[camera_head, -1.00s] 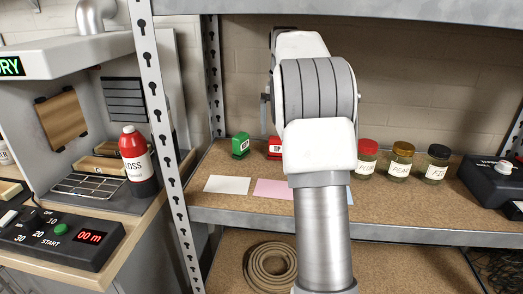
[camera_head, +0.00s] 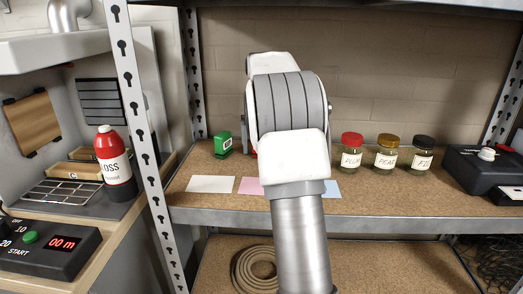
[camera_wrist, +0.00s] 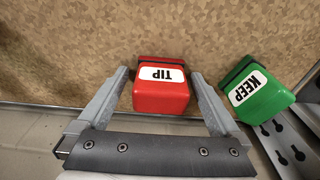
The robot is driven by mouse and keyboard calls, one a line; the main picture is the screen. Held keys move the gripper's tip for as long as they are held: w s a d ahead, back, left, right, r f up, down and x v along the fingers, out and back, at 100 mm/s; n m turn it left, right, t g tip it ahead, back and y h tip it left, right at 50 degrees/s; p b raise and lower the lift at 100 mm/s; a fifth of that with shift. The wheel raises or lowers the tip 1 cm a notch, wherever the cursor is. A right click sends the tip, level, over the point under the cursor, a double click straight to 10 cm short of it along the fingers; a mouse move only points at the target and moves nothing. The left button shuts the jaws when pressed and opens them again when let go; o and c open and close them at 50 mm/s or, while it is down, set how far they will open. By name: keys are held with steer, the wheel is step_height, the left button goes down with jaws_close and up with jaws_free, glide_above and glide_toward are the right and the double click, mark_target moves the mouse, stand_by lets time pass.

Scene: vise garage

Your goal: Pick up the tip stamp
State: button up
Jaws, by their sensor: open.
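The tip stamp (camera_wrist: 161,97) is a red block with a white label reading TIP. In the wrist view it sits on the cork shelf between the two fingers of my gripper (camera_wrist: 160,88). The fingers are open, one on each side of the stamp. I cannot tell whether either finger touches it. In the head view only a sliver of the red stamp (camera_head: 254,148) shows, as my arm hides the rest. My gripper itself is hidden behind my arm there.
The green KEEP stamp (camera_wrist: 256,94) stands close beside my gripper's right finger. White (camera_head: 210,184), pink (camera_head: 249,186) and blue (camera_head: 332,189) cards lie along the shelf front. Jars (camera_head: 386,154) stand to the right. A slotted metal post (camera_head: 140,130) rises at the left.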

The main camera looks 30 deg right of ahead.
steer(key=c, duration=1.4)
steer(key=shift+r, duration=0.25)
steer(key=shift+s+a+r+p, duration=0.1)
steer(key=shift+r+p, duration=0.1)
steer(key=shift+p, duration=0.15)
step_height(320, 180, up, 7)
steer(key=p, duration=0.3)
steer(key=shift+s+a+f, duration=0.1)
steer(key=shift+s, duration=0.05)
steer(key=s+a, duration=0.4)
steer(key=s, duration=0.1)
steer(key=s+a, duration=0.3)
steer(key=s, duration=0.2)
steer(key=s+a, duration=0.4)
steer(key=s, duration=0.1)
steer(key=shift+s+a+f, duration=0.25)
steer(key=shift+a+f, duration=0.05)
steer(key=shift+a, duration=0.05)
steer(key=o, duration=0.9)
steer(key=c, duration=0.6)
